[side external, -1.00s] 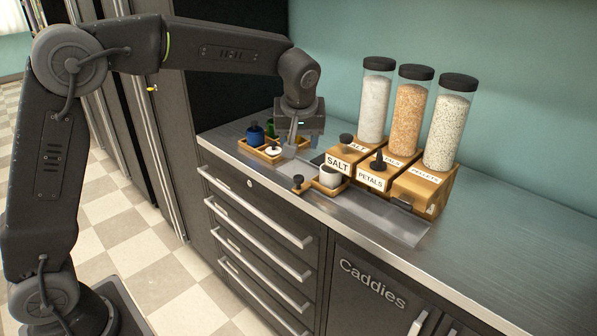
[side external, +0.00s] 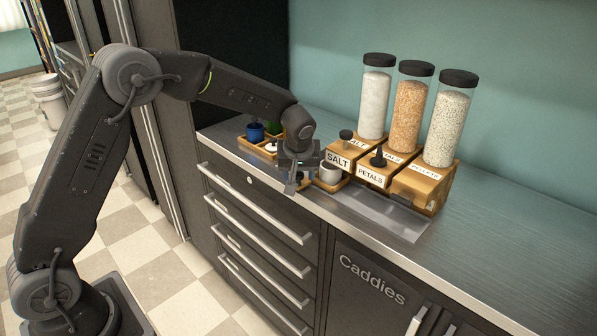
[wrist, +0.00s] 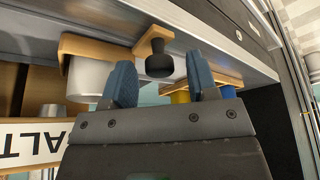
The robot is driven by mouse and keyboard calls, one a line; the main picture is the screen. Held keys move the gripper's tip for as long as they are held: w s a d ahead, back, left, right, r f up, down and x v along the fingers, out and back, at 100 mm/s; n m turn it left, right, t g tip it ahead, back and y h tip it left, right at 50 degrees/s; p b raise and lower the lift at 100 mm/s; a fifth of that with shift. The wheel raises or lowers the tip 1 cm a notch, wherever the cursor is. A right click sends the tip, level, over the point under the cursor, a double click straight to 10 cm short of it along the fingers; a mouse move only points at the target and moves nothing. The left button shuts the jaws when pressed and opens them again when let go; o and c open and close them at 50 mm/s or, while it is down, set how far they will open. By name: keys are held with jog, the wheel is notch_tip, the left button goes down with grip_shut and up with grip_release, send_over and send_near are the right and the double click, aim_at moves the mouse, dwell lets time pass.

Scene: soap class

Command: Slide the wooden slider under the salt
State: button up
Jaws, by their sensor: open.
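The wooden slider (side external: 339,185) sits on the metal track at the counter's front edge and holds a white cup (side external: 330,173). Its black knob (wrist: 159,60) shows in the wrist view between the blue fingertips, with the wood (wrist: 98,46) and cup beside it. My gripper (side external: 291,187) is open, pointing down around the knob. I cannot tell whether either finger touches it; in the side view the gripper mostly hides the knob. The salt dispenser (side external: 338,160), a wooden block under a clear jar of white grains (side external: 374,105), stands just behind and right of the slider.
The petals dispenser (side external: 371,175) and a third dispenser (side external: 420,190) stand right of the salt. The metal track (side external: 395,218) is bare to the right in front of them. A wooden caddy with small containers (side external: 256,132) sits behind my gripper, to the left.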

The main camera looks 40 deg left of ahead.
grip_shut()
dwell(0.5)
